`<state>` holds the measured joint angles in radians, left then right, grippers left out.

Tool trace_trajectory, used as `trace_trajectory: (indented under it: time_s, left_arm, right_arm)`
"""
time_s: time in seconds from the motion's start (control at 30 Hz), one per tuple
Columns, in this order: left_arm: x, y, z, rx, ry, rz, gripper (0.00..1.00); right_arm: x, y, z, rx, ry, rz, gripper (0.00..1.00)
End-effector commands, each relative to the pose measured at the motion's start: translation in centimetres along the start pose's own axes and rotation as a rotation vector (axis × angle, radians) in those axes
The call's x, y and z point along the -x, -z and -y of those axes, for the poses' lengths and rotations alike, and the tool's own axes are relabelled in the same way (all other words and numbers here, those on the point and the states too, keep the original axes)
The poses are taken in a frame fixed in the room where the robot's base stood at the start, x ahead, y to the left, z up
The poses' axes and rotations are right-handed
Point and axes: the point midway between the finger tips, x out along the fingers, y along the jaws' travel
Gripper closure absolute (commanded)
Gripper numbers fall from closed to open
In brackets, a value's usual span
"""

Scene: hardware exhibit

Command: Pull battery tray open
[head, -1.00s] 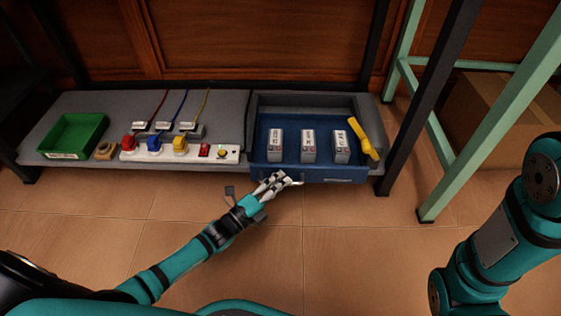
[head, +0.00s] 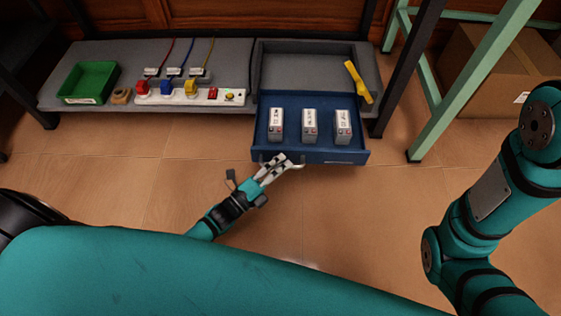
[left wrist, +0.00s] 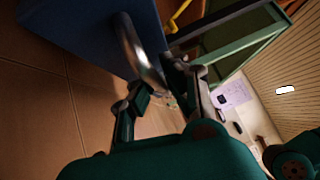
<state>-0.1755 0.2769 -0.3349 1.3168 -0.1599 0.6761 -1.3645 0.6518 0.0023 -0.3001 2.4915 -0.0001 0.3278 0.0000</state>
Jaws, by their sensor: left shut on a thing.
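The blue battery tray (head: 293,102) is slid out toward me from its grey housing (head: 312,70). Several grey batteries stand upright in it, among them the middle one (head: 310,124). A pale metal handle (head: 295,166) is on the left part of the tray's front. My left gripper (head: 279,164) is shut at this handle. In the left wrist view the handle (left wrist: 138,52) passes between the fingers of my left gripper (left wrist: 158,92), against the blue tray front (left wrist: 95,35). My right gripper is not in view; only my right arm shows at the right.
A yellow tool (head: 358,82) lies on the right edge of the housing. A green bin (head: 88,82) and a white switch strip (head: 195,97) with coloured blocks sit to the left. A dark post (head: 408,70) and a green frame (head: 480,75) stand at the right.

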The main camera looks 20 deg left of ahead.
Motion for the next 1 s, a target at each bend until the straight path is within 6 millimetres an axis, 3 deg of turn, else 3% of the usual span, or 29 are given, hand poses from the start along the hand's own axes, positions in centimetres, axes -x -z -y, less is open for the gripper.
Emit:
trace_trajectory:
  time_s: [0.23,0.3,0.47,0.77,1.0]
  left_arm:
    - [0.3,0.1,-0.6,-0.002,-0.016,0.000,1.00]
    - [0.3,0.1,-0.6,-0.001,-0.016,0.000,0.84]
    - [0.2,0.0,-0.4,-0.001,-0.011,0.000,0.66]
    - [0.4,0.0,-0.2,0.000,-0.006,0.001,0.66]
    - [4.2,0.1,-0.3,0.001,-0.011,0.001,0.66]
  right_arm:
    - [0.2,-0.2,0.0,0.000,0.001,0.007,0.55]
    - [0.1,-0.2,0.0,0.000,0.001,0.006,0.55]
    - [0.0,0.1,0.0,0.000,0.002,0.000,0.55]
    - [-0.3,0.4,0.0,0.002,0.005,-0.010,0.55]
    - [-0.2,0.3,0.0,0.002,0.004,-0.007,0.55]
